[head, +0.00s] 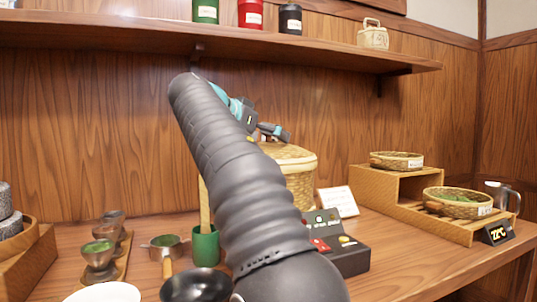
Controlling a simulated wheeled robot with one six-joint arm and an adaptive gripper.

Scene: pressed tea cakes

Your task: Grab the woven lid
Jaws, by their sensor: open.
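The woven lid (292,157) is a pale tan, round cover on top of a woven basket (302,186) that stands on the counter behind my arm. Its left part is hidden by my dark arm. My gripper (273,133), dark with teal parts, is above the lid at its back left and tilts down to the right. It is open and appears empty. I cannot tell how far its fingers are from the lid.
A black device with buttons (342,252) and a white card (338,202) stand in front of the basket. A green cup (205,246) is at left. A wooden step stand (385,208) holds woven trays at right. A shelf (230,42) runs overhead.

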